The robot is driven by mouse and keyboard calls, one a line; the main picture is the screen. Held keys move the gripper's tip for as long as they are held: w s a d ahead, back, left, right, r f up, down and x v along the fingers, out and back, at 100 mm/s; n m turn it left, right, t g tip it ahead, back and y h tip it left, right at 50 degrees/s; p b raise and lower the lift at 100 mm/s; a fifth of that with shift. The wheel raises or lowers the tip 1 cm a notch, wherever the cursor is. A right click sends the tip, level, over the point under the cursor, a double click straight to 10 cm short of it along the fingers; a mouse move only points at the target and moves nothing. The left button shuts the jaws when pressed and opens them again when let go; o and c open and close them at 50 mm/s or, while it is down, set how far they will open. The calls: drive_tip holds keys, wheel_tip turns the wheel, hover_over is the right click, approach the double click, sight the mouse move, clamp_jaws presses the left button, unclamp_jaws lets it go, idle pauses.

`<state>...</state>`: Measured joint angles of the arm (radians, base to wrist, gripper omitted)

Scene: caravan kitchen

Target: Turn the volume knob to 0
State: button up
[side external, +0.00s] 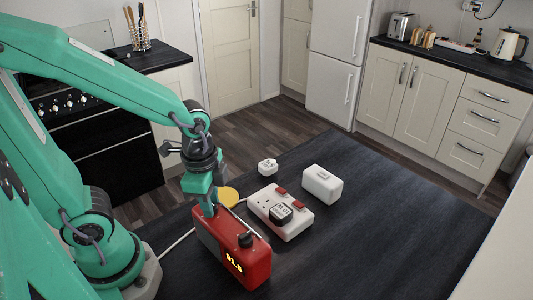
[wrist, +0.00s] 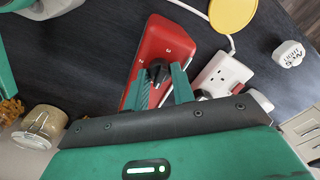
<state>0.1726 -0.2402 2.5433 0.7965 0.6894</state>
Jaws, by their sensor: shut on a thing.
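A red radio (side external: 228,248) with a yellow lit display stands on the dark mat. One black knob (side external: 246,240) shows on its top, towards the right end. My gripper (side external: 207,210) reaches down onto the top of the radio's left end. In the wrist view, the red radio (wrist: 172,40) has small white numbers on its top, a 3 and a 2 among them. My gripper (wrist: 158,72) is shut on a black knob (wrist: 157,66) there, one finger on each side. The knob's pointer and the 0 mark cannot be made out.
A white socket strip (side external: 265,208) with red switches and a black plug stands close right of the radio. A yellow disc (side external: 228,196) lies behind the radio. A white plug (side external: 267,166) and a white box (side external: 322,184) stand farther back. The mat's right side is clear.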

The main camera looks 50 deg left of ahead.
drive_tip(key=n, duration=0.8)
drive_tip(key=shift+d+n, duration=0.1)
drive_tip(key=shift+n, duration=0.3)
drive_tip(key=n, duration=0.3)
drive_tip(key=shift+n+g, duration=0.4)
drive_tip(key=shift+w+n, duration=0.1)
drive_tip(key=shift+n, duration=2.2)
drive_tip(key=o, duration=1)
drive_tip(key=shift+r, duration=0.15)
